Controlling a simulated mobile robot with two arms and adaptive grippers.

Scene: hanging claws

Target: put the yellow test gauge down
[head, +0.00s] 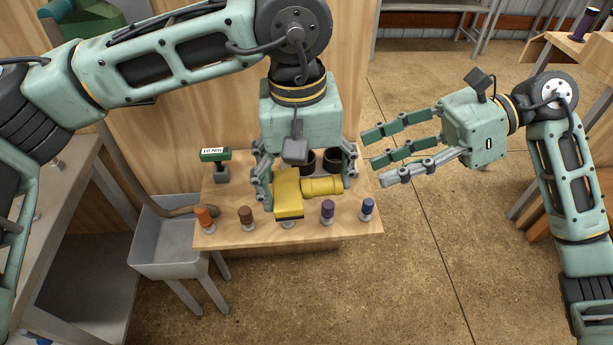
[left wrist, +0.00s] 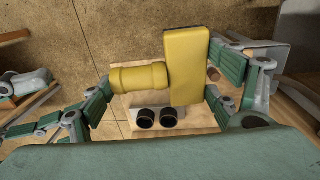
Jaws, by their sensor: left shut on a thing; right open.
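The yellow test gauge (head: 289,196) is a flat rectangular block with a thick cylinder at its side. My left gripper (head: 309,192) points down over the small wooden table (head: 240,236) and is shut on the gauge. In the left wrist view the gauge (left wrist: 184,70) lies between the fingers of the left gripper (left wrist: 165,90), one at the cylinder's end and one at the block's side. I cannot tell whether the gauge touches the tabletop. My right gripper (head: 379,158) is open and empty, right of the table.
Orange (head: 204,215), brown (head: 246,215), purple (head: 327,208) and blue (head: 367,206) capped pegs line the table's front edge. Two black cups (head: 331,160) stand behind the gauge. A green tool with a label (head: 215,156) stands at the back left. A grey bin (head: 165,240) is left of the table.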

